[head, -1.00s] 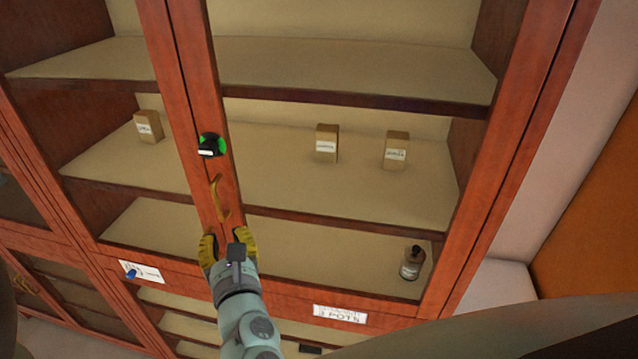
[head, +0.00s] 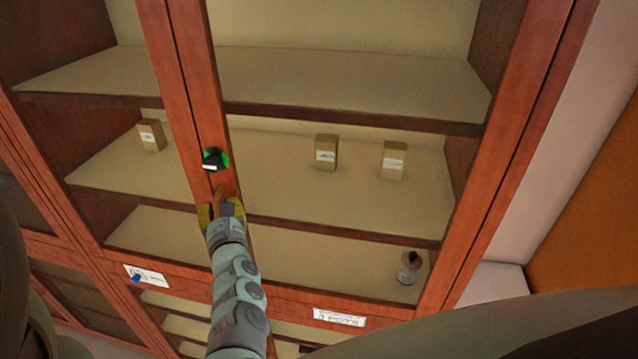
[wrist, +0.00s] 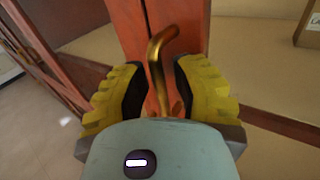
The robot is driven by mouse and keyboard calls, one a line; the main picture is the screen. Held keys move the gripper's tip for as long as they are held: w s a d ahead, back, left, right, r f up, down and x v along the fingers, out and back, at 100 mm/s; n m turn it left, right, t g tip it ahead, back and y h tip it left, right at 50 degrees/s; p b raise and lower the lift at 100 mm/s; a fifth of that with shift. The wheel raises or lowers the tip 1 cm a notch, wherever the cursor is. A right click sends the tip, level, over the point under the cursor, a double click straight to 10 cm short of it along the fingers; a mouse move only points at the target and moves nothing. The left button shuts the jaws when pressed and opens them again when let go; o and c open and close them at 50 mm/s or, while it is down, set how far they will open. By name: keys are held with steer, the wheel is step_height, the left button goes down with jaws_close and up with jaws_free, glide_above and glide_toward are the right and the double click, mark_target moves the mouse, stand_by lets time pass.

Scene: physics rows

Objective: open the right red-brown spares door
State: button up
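The right red-brown door (head: 197,90) has a see-through middle, and its left stile sits close beside the left door's stile (head: 157,60); it looks closed. A curved brass handle (wrist: 160,62) is on the stile, and in the head view (head: 220,190) its lower part is hidden by my gripper. My gripper (head: 221,211) has yellow ribbed fingers and is at the handle. In the wrist view my gripper (wrist: 160,92) is open, with the handle between its fingers and a visible gap on each side.
Paper labels (head: 339,317) are on the rail below. A pale wall (head: 495,283) stands right of the cabinet.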

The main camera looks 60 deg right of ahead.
steer(key=shift+w+d, duration=0.1)
steer(key=shift+w, duration=0.15)
jaws_close()
stand_by(0.5)
